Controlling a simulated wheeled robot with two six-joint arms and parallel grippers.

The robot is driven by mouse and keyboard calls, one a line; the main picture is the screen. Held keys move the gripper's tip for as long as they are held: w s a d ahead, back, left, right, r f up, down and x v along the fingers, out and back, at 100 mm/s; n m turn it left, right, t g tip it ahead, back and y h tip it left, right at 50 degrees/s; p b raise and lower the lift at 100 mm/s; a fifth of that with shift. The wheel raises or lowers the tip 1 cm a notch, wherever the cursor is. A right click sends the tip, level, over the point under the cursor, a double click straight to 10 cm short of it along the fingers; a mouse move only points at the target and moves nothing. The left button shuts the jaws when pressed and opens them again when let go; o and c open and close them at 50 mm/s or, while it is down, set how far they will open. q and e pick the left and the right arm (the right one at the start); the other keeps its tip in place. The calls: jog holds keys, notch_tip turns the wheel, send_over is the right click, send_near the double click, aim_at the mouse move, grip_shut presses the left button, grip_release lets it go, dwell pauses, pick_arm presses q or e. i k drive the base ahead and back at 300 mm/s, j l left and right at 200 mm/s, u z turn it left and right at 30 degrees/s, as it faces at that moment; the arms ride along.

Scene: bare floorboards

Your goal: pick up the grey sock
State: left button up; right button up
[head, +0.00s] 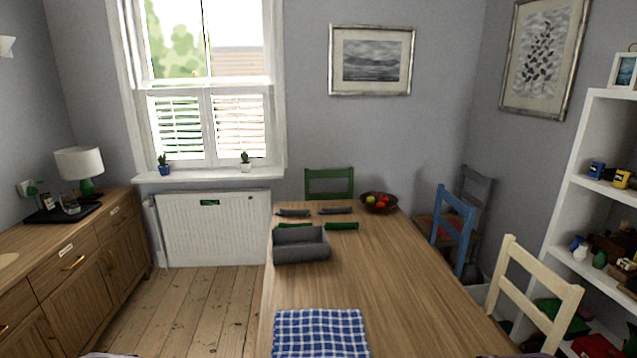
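Two slim dark grey items lie at the far end of the wooden table (400,290): a left one (293,212) and a right one (335,210). They may be grey socks, but they are too small to be sure. Two similar green items lie just nearer, a left one (294,225) and a right one (341,226). An open grey box (301,254) stands nearer still, partly in front of the left green item. Neither of my grippers shows in the head view.
A blue checked cloth (320,334) lies at the table's near end. A fruit bowl (378,203) stands at the far right corner. Chairs, green (329,182), blue (453,227) and cream (535,290), stand around the table. Bare floor (200,308) lies between table and sideboard (75,272).

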aim_at(346, 210)
jog(key=u, duration=0.35)
jog(key=i+j+u, duration=0.2)
jog(key=j, duration=0.25)
jog(key=i+j+u, duration=0.15)
jog(key=j, duration=0.3)
jog(key=i+j+u, duration=0.2)
jog(key=j, duration=0.25)
jog(key=i+j+u, duration=0.2)
jog(key=j, duration=0.2)
jog(key=i+z, duration=0.25)
jog(key=i, duration=0.2)
jog(key=i+j+z, duration=0.3)
jog(key=i, duration=0.15)
jog(key=i+j+z, duration=0.25)
jog(key=i, duration=0.2)
jog(key=i+z, duration=0.15)
jog(key=i, duration=1.9)
jog(key=i+z, duration=0.7)
jog(key=i+j+z, duration=0.15)
jog(key=i+z, duration=0.25)
jog(key=i+l+z, duration=0.1)
jog(key=i+z, duration=0.15)
jog(key=i, duration=0.15)
jog(key=i+z, duration=0.3)
jog(key=i+l, duration=0.05)
jog(key=i, duration=0.05)
